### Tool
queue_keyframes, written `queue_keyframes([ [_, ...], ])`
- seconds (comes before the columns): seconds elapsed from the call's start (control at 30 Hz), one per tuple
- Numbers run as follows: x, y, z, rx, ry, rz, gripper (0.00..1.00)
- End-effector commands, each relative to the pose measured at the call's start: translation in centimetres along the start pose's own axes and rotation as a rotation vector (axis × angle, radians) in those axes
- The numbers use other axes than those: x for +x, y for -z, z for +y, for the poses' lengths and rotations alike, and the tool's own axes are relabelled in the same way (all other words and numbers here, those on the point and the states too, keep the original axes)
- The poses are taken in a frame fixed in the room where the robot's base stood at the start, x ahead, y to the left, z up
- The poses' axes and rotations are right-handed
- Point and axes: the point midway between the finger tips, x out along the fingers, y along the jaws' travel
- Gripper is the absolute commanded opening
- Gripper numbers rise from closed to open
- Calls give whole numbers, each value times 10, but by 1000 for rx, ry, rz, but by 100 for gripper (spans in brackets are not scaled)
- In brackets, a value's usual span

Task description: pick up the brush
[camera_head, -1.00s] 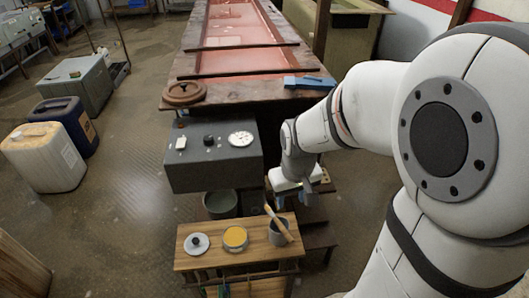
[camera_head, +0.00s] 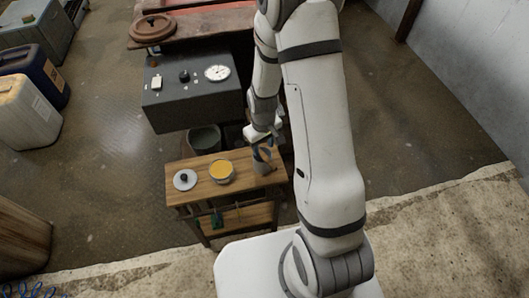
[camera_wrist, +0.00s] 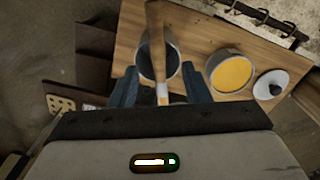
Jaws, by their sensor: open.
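The brush, with a long light-brown wooden handle (camera_wrist: 156,32) and a pale band lower down, leans in a dark grey cup (camera_wrist: 173,60) in the wrist view. My gripper (camera_wrist: 160,74) is open, with one blue-grey finger on each side of the brush. I see no finger clearly touching it. In the head view my gripper (camera_head: 260,142) is at the cup (camera_head: 264,163) on the right end of a small wooden stand (camera_head: 240,188). There the brush is mostly hidden by the gripper and arm.
A pot of yellow paint (camera_head: 221,171) and a round lid with a dark knob (camera_head: 185,180) stand left of the cup. A grey control box (camera_head: 190,95) with a gauge is behind the stand. A dark bucket (camera_head: 204,138) is below the box.

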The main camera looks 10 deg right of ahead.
Motion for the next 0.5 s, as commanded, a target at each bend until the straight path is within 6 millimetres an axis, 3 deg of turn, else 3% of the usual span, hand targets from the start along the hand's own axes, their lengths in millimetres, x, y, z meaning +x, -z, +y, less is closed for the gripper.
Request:
queue_keyframes([
  [0.3,38,-3,2,0,1,-4,43],
  [0.5,43,-2,2,-1,0,0,43],
])
